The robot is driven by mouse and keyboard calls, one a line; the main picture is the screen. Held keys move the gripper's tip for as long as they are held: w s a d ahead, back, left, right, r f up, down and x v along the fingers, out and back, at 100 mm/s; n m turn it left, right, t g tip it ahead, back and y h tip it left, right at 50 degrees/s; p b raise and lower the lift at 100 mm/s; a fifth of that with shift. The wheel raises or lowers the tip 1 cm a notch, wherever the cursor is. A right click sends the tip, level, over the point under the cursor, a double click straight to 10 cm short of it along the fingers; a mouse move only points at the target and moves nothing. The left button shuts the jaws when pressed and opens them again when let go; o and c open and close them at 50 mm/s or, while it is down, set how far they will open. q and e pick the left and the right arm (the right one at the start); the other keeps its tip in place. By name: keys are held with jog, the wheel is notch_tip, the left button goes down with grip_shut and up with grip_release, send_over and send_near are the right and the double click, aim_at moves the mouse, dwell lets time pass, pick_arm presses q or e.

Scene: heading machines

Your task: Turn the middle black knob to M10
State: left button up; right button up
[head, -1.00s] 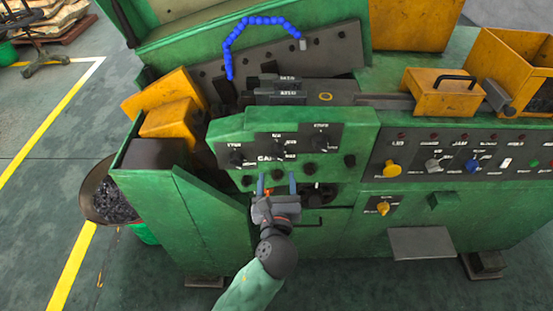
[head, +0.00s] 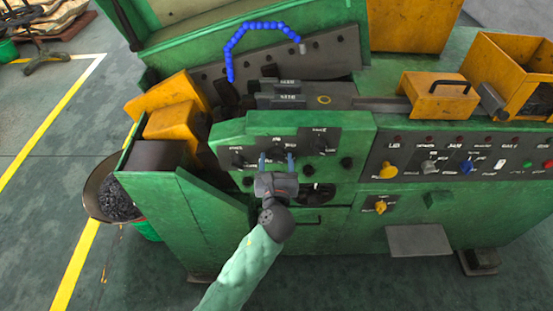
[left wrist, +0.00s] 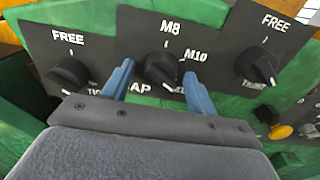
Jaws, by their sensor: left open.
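The middle black knob (left wrist: 160,69) sits on a dark plate in the left wrist view, with M8 printed above it and M10 to its upper right. Its grip looks slanted towards the lower right; which mark it points to is unclear. My left gripper (left wrist: 158,72) is open, with one blue finger on each side of this knob. Contact between fingers and knob cannot be told. In the head view my left gripper (head: 277,158) is at the green panel (head: 225,133), just below the middle plate, and the knob is hard to make out. My right gripper is out of view.
Similar black knobs marked FREE stand to the left (left wrist: 68,75) and right (left wrist: 258,66). A dark control panel with a yellow knob (head: 388,171) and a blue knob (head: 467,167) lies further right. A tilted green panel flanks my arm on the left.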

pick_arm(q)
jog(key=c, duration=1)
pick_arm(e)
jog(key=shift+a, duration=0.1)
